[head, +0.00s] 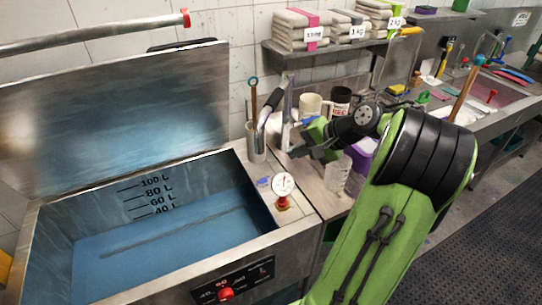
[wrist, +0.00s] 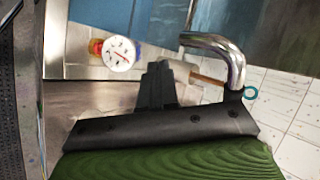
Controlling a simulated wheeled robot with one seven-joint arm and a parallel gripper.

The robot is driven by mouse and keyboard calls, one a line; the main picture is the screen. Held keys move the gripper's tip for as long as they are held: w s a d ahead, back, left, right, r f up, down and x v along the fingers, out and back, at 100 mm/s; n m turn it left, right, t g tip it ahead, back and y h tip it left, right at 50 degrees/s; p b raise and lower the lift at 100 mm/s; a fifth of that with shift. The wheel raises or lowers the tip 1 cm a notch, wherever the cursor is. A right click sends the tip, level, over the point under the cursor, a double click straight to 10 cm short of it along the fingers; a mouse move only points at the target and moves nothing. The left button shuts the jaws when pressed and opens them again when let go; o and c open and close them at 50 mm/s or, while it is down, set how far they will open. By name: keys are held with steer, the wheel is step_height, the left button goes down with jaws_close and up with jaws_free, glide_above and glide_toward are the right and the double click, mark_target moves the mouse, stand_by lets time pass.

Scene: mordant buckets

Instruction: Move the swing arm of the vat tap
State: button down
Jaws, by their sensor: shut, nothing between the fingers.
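The vat tap's swing arm (head: 266,107) is a bent chrome tube with a dark sleeve, at the back right corner of the vat in the head view. It also shows in the wrist view as a shiny bend (wrist: 225,52), right of the fingers. My gripper (head: 297,152) is shut and empty, low beside the tap on its right. In the wrist view its dark fingers (wrist: 159,72) are together, apart from the visible bend in the picture. Whether they touch any part of the tap I cannot tell. The tap's base is partly hidden by my gripper.
The steel vat (head: 292,236) holds blue liquid under a raised lid (head: 120,115). A dial gauge (head: 283,186) stands on its rim.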

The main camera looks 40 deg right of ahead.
steer(key=w+a+f+b, duration=0.1)
steer(key=w+a+f, duration=0.1)
steer(key=w, duration=0.4)
steer(key=shift+w+f, duration=0.3)
steer(key=shift+f, duration=0.1)
steer(key=w+a+m+h, duration=0.2)
steer(key=w+a+m, duration=0.1)
steer(key=w, duration=0.3)
steer(key=shift+w+a+h, duration=0.3)
steer(key=shift+w+a, duration=0.1)
steer(key=shift+a, duration=0.05)
